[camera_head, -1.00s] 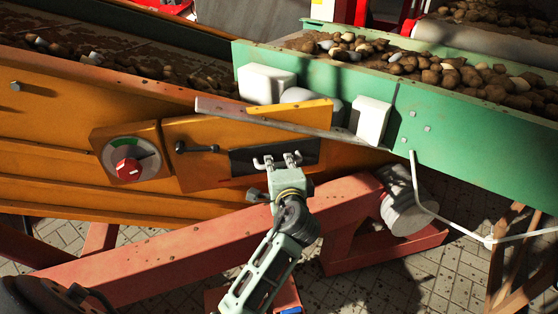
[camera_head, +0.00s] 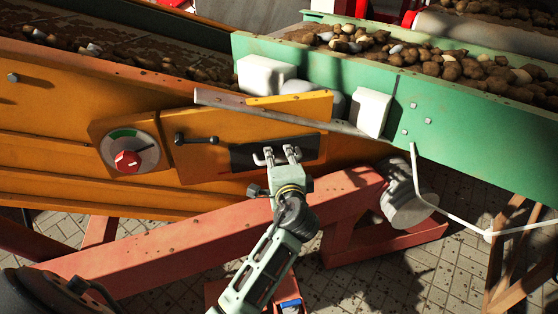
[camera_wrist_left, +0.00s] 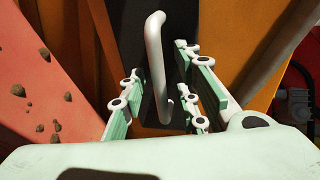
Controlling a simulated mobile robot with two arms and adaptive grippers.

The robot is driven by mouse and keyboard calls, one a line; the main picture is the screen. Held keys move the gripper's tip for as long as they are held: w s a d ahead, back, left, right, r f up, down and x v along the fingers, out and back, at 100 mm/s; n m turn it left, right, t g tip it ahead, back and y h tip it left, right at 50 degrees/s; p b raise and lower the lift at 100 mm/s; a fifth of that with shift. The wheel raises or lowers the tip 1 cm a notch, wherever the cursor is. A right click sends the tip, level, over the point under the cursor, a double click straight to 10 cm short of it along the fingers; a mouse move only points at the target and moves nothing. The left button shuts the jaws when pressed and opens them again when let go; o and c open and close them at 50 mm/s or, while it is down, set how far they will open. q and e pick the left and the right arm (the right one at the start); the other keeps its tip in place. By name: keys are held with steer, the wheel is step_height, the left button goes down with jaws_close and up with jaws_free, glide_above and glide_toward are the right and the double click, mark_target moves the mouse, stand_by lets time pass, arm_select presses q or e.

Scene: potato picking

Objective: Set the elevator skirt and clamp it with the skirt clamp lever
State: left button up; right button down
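The elevator skirt appears as a dark plate (camera_head: 241,160) on the orange side panel; it also shows behind the gripper in the left wrist view (camera_wrist_left: 130,30). A pale bent bar handle (camera_wrist_left: 156,60) stands out from it. My left gripper (camera_head: 279,156) is in front of the plate. In the left wrist view its fingers (camera_wrist_left: 160,92) are open, spread on both sides of the handle, with visible gaps. The skirt clamp lever (camera_head: 196,140), black with a round knob, sits left of the plate, roughly horizontal. My right gripper is not in view.
The green conveyor (camera_head: 460,120), carrying potatoes, stands at right. A red beam (camera_head: 180,250) runs below the plate, and a bent white rod (camera_head: 450,215) projects at right.

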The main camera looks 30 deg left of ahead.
arm_select(q)
steer(key=v, duration=1.2)
